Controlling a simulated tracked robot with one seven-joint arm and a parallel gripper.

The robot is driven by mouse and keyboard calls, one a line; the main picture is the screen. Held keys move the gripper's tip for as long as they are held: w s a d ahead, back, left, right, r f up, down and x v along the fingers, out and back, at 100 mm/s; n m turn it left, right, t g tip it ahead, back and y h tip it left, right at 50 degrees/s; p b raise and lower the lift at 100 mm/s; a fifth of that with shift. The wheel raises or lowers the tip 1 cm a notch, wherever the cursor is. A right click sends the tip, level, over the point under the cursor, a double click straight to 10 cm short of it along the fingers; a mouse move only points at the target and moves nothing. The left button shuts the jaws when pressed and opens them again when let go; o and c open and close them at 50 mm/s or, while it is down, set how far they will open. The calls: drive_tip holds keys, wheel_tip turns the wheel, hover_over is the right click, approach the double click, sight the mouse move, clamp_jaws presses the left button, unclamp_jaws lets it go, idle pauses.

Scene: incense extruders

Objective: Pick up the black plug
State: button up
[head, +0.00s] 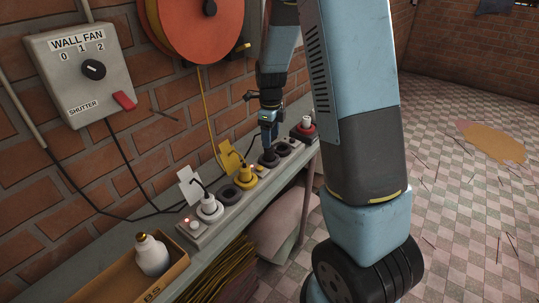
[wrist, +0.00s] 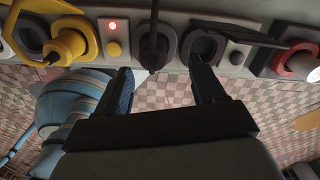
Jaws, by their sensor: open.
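The black plug (head: 268,159) sits in a socket on a grey power strip (head: 238,208) on the wall-side bench. It also shows in the wrist view (wrist: 156,47), standing in its dark socket with a black cord. My gripper (head: 269,140) is just above the plug in the head view and partly covers it. In the wrist view my gripper (wrist: 165,86) is open, with nothing between its fingertips. The plug appears ahead of the gap, closer to the left finger; the right finger points towards an empty dark socket (wrist: 204,46).
A yellow plug (head: 246,175) and a white plug (head: 209,206) stand further along the strip. A red socket with a white plug (head: 306,124) is beyond. The wall (head: 150,160) is close on the left. An open box (head: 120,278) with a white bulb lies at the near end.

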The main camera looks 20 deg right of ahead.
sight(268, 150)
drive_tip(key=shift+s+a+f, duration=0.1)
drive_tip(key=shift+a+f, duration=0.15)
drive_tip(key=shift+f, duration=1.3)
drive_tip(key=shift+a+f, duration=0.2)
drive_tip(key=shift+f, duration=1.35)
drive_tip(key=c, duration=1.1)
drive_tip(key=shift+c, duration=0.2)
drive_tip(key=shift+r, duration=0.15)
